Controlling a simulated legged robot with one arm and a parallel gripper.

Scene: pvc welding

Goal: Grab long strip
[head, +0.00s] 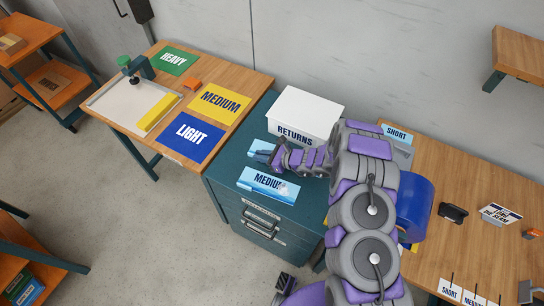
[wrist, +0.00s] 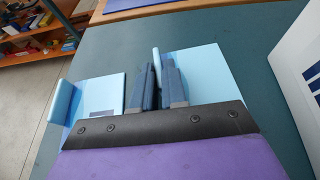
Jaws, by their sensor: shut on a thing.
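The long strip (head: 261,145) is a light blue piece with an upright edge on the teal cabinet top. Its label cannot be read, and my arm hides part of it in the head view. In the wrist view the long strip (wrist: 205,75) extends to the right of the fingers. My gripper (head: 274,155) is shut on its upright edge. In the wrist view my gripper (wrist: 160,85) has dark blue fingers on both sides of that edge. A similar light blue piece marked MEDIUM (head: 262,184) lies nearer the cabinet front and also shows at left in the wrist view (wrist: 100,95).
A white RETURNS box (head: 303,113) stands close behind my gripper on the cabinet (head: 228,165). A left table holds HEAVY, MEDIUM and LIGHT mats (head: 193,137). A right workbench (head: 455,185) holds a SHORT piece (head: 398,134) and a blue roll (head: 415,207).

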